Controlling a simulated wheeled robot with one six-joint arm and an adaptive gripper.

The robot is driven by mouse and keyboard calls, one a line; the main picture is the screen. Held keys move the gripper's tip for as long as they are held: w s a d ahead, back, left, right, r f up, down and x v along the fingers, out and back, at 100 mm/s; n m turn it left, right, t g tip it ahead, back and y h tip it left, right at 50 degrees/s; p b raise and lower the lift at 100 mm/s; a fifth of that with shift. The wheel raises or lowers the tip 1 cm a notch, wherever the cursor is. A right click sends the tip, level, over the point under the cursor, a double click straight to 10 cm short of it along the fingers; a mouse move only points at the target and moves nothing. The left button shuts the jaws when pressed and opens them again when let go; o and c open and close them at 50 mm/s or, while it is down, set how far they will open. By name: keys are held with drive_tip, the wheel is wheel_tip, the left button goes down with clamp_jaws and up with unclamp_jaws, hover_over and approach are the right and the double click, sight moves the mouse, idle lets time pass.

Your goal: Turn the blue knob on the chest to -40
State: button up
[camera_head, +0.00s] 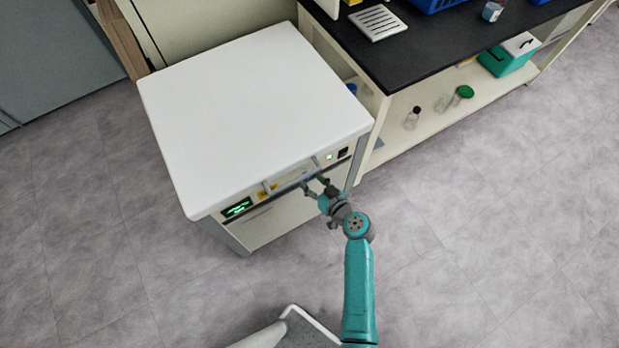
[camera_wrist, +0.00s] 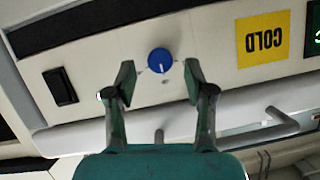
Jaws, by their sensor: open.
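The blue knob (camera_wrist: 160,61) is on the chest's pale front panel in the wrist view, with a white pointer line toward the lower part of the picture. Small marks sit around it, too small to read. My gripper (camera_wrist: 159,80) is open, with one finger on each side of the knob and a gap on both sides. In the head view the white-topped chest (camera_head: 255,105) stands left of centre, and my gripper (camera_head: 316,185) is at its front panel. The knob is hidden there.
A green display (camera_head: 237,208) is on the panel. A black-topped bench (camera_head: 400,65) stands right of the chest. The floor in front is clear.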

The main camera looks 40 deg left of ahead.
drive_tip(key=shift+x, duration=1.15)
clamp_jaws()
drive_tip(key=shift+w+d+m+g+y, duration=0.1)
drive_tip(key=shift+m+g+y, duration=0.3)
drive_tip(key=shift+m+g, duration=0.55)
drive_tip(key=m, duration=0.1)
drive_tip(key=m+g+y, duration=0.1)
drive_tip(key=m, duration=0.1)
drive_tip(key=shift+w+f+m, duration=0.1)
drive_tip(key=shift+f+m, duration=0.05)
drive_tip(key=shift+m, duration=0.1)
drive_tip(key=m+g+y, duration=0.1)
drive_tip(key=m+y, duration=0.1)
drive_tip(key=m, duration=0.2)
drive_tip(key=shift+f+m, duration=0.15)
drive_tip(key=shift+m, duration=0.25)
drive_tip(key=shift+d+y, duration=0.1)
drive_tip(key=shift+y, duration=0.2)
